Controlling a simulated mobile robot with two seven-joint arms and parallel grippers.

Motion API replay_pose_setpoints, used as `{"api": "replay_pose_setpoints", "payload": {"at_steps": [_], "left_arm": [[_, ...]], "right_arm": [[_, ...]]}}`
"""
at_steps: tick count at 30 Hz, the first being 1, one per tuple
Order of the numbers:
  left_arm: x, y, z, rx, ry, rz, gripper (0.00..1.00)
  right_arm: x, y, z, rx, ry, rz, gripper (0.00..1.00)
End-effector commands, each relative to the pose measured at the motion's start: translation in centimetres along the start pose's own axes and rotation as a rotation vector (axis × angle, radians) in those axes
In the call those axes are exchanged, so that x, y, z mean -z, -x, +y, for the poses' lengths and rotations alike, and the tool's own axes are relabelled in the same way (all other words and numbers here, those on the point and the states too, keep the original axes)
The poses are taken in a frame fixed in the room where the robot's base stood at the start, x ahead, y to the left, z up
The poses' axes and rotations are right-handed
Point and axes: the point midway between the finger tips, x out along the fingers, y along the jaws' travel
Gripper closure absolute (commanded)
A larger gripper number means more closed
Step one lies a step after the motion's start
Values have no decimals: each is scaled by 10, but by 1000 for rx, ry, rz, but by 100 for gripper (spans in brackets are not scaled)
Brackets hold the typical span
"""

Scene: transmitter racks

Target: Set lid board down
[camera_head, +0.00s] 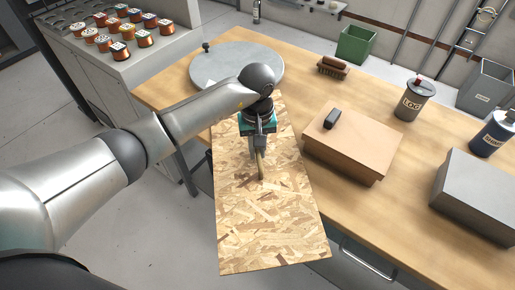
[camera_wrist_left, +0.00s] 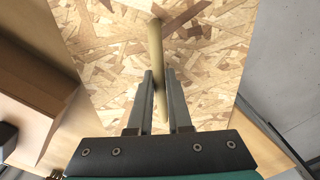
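The lid board (camera_head: 265,215) is a long, speckled wood-chip panel with a thin pale rod handle (camera_head: 260,166) standing out from its face. My left gripper (camera_head: 256,150) is at this handle. In the left wrist view the fingers (camera_wrist_left: 160,76) lie close on both sides of the handle (camera_wrist_left: 156,48), with the board (camera_wrist_left: 105,60) behind it. The board lies across the table's front-left edge, its near end out over the floor. Whether its underside touches the table is hidden. My right gripper is not in view.
On the wooden table (camera_head: 310,92) a brown box (camera_head: 345,150) with a black handle stands close right of the board. A round grey disc (camera_head: 235,65) lies behind it. A grey box (camera_head: 480,195) and LOG canister (camera_head: 414,100) stand farther right.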

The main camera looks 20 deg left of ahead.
Motion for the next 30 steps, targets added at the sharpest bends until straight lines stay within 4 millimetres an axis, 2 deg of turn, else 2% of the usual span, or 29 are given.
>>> {"api": "replay_pose_setpoints", "payload": {"at_steps": [1,7,18,23,30], "left_arm": [[0,0,0,1,1,-1,78],[0,0,0,1,1,0,55],[0,5,0,0,1,0,54],[2,34,0,-1,0,6,54],[2,87,0,-1,1,5,54]], "right_arm": [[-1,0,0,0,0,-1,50],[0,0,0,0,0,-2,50],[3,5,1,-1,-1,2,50],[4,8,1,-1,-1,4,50],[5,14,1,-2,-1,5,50]]}}
